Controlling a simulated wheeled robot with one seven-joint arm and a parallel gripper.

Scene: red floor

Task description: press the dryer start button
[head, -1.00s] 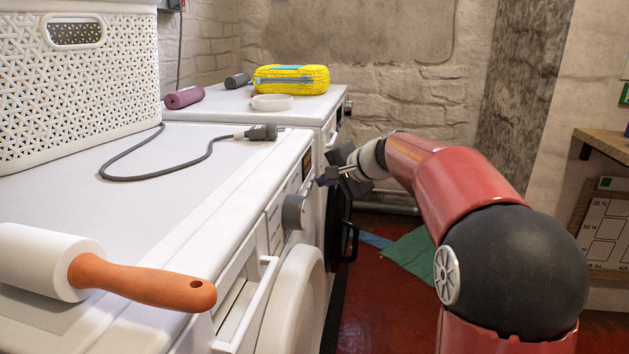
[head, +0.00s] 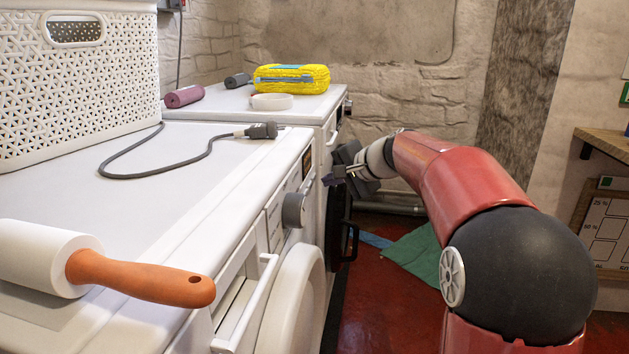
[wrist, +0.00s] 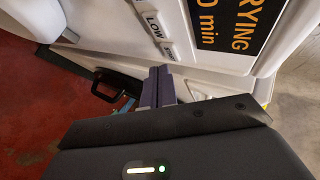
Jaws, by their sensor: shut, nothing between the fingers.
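The dryer (head: 230,190) is the near white machine, with a grey knob (head: 294,210) and a small dark display (head: 307,163) on its front. In the wrist view the display (wrist: 235,25) reads "DRYING" and a number of minutes. My gripper (head: 326,180) is shut and empty, just in front of the panel near the display's height. In the wrist view its fingertips (wrist: 157,72) lie by the panel's edge below the buttons; contact cannot be told.
A white basket (head: 80,100), a dark cable (head: 170,160) and a lint roller (head: 110,270) lie on the dryer's top. Green cloth (head: 415,255) lies on the red floor to the right.

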